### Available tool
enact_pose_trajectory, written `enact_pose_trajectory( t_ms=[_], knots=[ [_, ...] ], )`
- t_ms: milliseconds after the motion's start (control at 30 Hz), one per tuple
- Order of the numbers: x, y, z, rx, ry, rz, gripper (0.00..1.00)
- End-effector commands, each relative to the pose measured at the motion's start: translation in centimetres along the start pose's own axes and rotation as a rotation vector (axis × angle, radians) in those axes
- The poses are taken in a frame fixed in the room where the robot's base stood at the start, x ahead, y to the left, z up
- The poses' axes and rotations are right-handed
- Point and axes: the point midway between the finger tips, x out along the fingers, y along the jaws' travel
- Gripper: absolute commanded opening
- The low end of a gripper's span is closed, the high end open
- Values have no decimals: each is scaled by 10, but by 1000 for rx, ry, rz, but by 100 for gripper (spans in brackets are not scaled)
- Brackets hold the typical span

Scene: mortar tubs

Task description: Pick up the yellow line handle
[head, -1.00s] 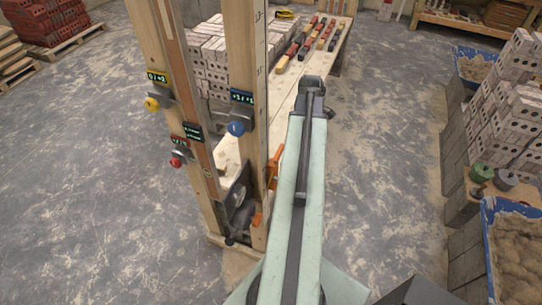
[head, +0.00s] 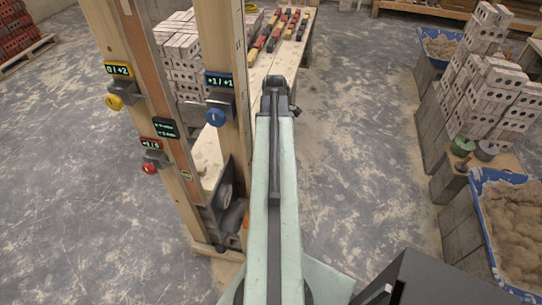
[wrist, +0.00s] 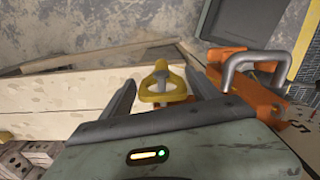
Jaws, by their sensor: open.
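In the wrist view a yellow handle (wrist: 153,91) with a loop-shaped end lies against pale wooden boards. It sits between the two dark fingers of my gripper (wrist: 160,88), which are apart with gaps on both sides. Its lower part is hidden behind the gripper's body. I cannot tell how far below the fingertips it is. In the head view my arm reaches away from me, and neither the fingers nor this handle can be made out there.
Wooden posts (head: 222,75) with yellow, blue and red knobs stand left of my arm. A bench (head: 262,65) lies behind. Blue mortar tubs (head: 478,215) and brick stacks stand right; floor between is clear.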

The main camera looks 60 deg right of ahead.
Motion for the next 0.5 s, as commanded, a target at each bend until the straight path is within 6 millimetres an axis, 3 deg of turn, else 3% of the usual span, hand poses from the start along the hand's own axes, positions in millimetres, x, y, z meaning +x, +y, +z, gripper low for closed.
enact_pose_trajectory(
  t_ms=[167, 400, 500],
  knots=[
    [11, 0, -2, -1, 0, 0, 70],
    [51, 0, -5, -1, 0, 0, 70],
    [54, 0, -5, -1, 0, 0, 70]
  ],
)
